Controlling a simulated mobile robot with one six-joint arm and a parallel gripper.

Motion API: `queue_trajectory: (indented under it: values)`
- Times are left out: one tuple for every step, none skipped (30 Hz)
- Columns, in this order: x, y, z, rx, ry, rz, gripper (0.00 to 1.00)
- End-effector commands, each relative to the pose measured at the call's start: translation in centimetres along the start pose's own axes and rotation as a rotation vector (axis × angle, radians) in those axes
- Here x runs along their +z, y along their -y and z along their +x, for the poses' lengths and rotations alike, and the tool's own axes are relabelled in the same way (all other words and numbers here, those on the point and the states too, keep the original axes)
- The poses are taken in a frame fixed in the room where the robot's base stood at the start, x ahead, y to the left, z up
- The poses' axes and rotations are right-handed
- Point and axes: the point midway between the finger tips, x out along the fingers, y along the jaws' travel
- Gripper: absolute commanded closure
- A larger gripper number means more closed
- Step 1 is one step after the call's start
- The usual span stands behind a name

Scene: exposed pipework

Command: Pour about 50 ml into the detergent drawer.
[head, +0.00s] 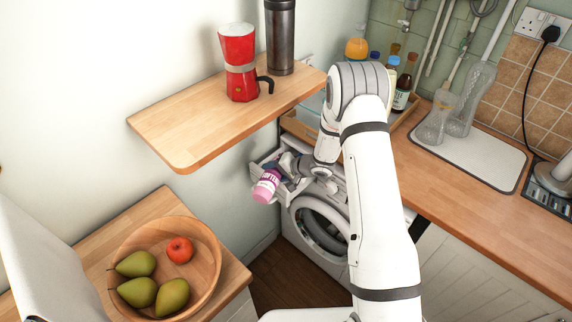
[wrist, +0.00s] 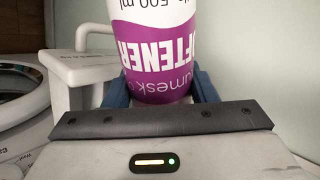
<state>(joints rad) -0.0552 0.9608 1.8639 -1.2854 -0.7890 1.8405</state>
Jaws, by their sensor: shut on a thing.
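My gripper (head: 278,178) is shut on a softener bottle (head: 266,187) with a purple and white label, pink at its lower end in the head view. The bottle leans there, beside the front of the white washing machine (head: 297,225). In the wrist view the bottle (wrist: 155,40) stands between the blue fingers, its label lettering upside down, its upper end cut off. The white detergent drawer (head: 259,166) juts out behind the bottle and gripper; it also shows in the wrist view (wrist: 85,70). Its inside, the bottle's mouth and any flow cannot be made out.
A wooden shelf (head: 185,125) with a red moka pot (head: 238,62) and a dark flask (head: 280,38) overhangs on the left. A fruit bowl (head: 205,285) stands lower left. The worktop (head: 440,185) lies right, with bottles in a tray behind.

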Motion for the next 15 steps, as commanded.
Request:
queue_trajectory:
  values:
    - [-0.06, 0.23, -0.14, -0.001, 0.004, 0.005, 0.81]
    - [-0.04, 0.22, -0.13, -0.001, 0.007, 0.009, 0.81]
    - [-0.03, 0.21, -0.10, -0.001, 0.011, 0.014, 0.81]
    - [-0.03, 0.22, -0.10, -0.001, 0.013, 0.018, 0.81]
    - [-0.03, 0.20, -0.08, -0.001, 0.015, 0.020, 0.81]
    - [-0.04, 0.19, -0.06, -0.001, 0.018, 0.023, 0.81]
    - [-0.03, 0.19, -0.05, -0.001, 0.021, 0.026, 0.81]
    - [-0.03, 0.17, -0.03, -0.001, 0.023, 0.029, 0.81]
    - [-0.03, 0.16, -0.01, -0.001, 0.027, 0.033, 0.81]
    - [-0.03, 0.18, -0.03, 0.000, 0.030, 0.037, 0.81]
    - [-0.03, 0.14, 0.01, -0.001, 0.032, 0.039, 0.81]
    - [-0.01, 0.03, 0.10, -0.001, 0.031, 0.038, 0.81]
    - [-0.01, 0.02, 0.12, -0.001, 0.031, 0.038, 0.81]
    - [0.02, 0.03, 0.12, -0.001, 0.031, 0.038, 0.81]
    - [0.03, 0.10, 0.19, -0.001, 0.032, 0.038, 0.81]
